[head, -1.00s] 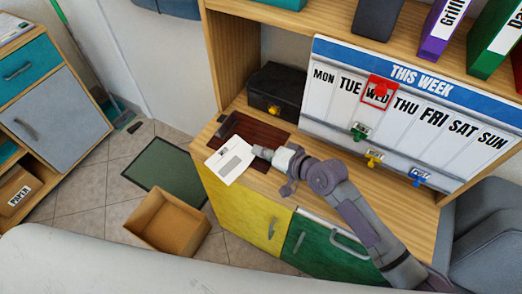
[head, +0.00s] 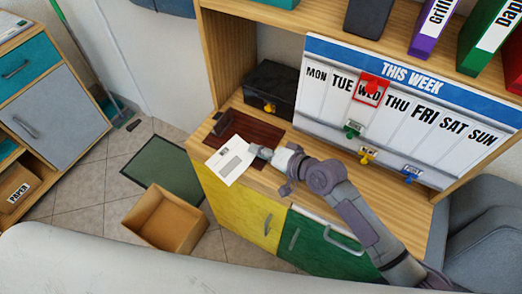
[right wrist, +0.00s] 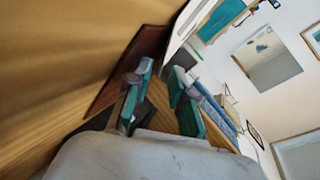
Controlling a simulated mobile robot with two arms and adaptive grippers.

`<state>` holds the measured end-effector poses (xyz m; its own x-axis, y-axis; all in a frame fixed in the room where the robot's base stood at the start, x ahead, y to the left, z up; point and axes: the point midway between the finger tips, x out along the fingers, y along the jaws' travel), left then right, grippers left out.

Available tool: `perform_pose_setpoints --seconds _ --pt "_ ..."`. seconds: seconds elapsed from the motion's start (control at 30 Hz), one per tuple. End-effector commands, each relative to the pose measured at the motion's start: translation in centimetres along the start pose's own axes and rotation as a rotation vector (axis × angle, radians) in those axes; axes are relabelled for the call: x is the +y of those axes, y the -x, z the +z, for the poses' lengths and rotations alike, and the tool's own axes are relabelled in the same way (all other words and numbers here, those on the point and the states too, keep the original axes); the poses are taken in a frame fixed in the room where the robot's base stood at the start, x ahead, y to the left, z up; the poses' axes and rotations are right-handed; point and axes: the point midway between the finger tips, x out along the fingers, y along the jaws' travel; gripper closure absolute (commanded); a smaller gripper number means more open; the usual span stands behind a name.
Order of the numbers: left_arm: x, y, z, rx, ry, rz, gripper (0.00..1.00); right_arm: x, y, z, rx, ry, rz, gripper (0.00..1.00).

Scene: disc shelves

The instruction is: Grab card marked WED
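The word WED (head: 369,94) is on the white "THIS WEEK" board (head: 412,78), inside a red square marker (head: 371,88). My right gripper (head: 262,152) is low over the wooden counter, well left of and below that marker. A white envelope-like card (head: 231,160) with grey printing is at its fingertips; whether they touch is unclear. In the right wrist view the two teal-padded fingers (right wrist: 162,82) stand apart with a gap between them. No WED mark is readable on the envelope. My left gripper is not in view.
A dark box (head: 272,88) stands at the back left of the counter, behind a dark red mat (head: 262,128). A cardboard box (head: 163,219) sits on the floor.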

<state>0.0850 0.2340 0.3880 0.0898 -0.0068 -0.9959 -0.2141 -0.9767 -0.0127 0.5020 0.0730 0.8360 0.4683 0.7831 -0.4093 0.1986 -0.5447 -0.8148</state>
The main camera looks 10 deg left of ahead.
Motion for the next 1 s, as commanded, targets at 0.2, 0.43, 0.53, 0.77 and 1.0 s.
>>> perform_pose_setpoints --seconds 0.2,0.43,0.53,0.77,1.0 --pt "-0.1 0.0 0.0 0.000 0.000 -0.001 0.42 0.2 0.0 0.1 -0.002 0.000 0.005 0.65" --pt "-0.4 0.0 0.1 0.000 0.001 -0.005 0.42 0.3 0.5 0.0 -0.001 0.000 0.005 0.65" --pt "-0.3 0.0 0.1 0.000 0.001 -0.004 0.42 0.3 1.5 0.1 -0.001 0.000 0.005 0.65" --pt "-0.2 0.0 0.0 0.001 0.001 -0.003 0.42 0.2 5.2 0.0 0.000 0.002 0.004 0.65" --pt "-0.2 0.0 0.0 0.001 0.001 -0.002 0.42 0.1 7.7 0.0 0.000 0.000 0.003 0.65"
